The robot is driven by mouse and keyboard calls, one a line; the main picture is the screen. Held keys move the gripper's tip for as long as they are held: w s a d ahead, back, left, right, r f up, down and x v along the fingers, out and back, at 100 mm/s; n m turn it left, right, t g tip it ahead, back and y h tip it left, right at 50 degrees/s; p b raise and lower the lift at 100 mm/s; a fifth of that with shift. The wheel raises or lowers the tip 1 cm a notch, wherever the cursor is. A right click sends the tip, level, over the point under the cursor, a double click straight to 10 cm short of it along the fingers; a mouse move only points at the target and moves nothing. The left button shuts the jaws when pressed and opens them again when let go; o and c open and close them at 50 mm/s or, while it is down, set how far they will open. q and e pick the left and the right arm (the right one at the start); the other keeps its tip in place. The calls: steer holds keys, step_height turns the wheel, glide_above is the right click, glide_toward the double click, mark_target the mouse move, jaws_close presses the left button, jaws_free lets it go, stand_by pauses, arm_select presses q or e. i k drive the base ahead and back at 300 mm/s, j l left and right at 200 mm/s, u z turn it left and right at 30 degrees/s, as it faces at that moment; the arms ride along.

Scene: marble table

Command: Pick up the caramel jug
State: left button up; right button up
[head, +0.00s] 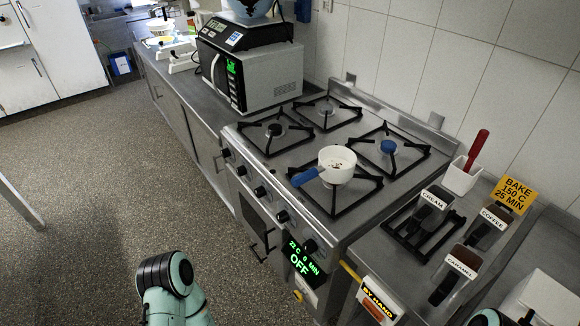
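The caramel jug (466,256) stands on the counter right of the stove, in the lower right of the head view. It is dark, with a white "CARAMEL" label and a black handle towards the front. The coffee jug (487,231) stands behind it to the right, and the cream jug (434,205) farther back to the left. Part of my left arm shows at the bottom, left of the stove, and a small part of my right arm shows at the bottom right edge. Neither gripper is in view.
A white pan (338,166) with a blue handle sits on a front burner of the stove (300,185). A white holder (463,178) with a red-handled tool and a yellow sign (514,194) stand behind the jugs. A "BY HAND" box (379,301) is at the front.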

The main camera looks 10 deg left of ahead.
mark_target(462, 265)
steer(key=z, duration=1.25)
